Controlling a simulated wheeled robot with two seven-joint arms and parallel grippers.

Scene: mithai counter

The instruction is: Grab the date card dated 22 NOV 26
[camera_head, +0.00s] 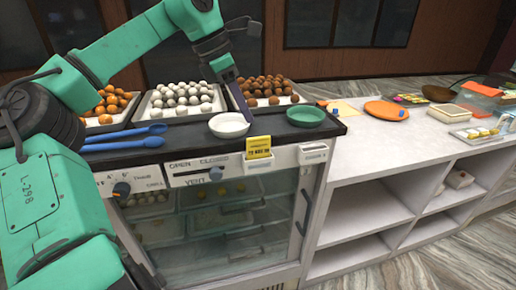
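A yellow card (258,147) with small dark print stands upright in a white holder (258,166) on the front edge of the sweets counter. The print is too small for me to read a date surely. My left arm comes in from the left and arches over the counter. My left gripper (243,112) points down beside the white bowl, behind and a little left of the card, apart from it. Its fingers look thin and edge-on, so I cannot see whether they are parted. My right gripper is out of view.
A white bowl (229,125) and a green bowl (305,116) stand near the counter's front edge. Blue spoons (125,140) lie at left. Trays of round sweets (181,98) fill the back. A second white holder (313,153) is to the right. An orange plate (386,110) sits on the white counter.

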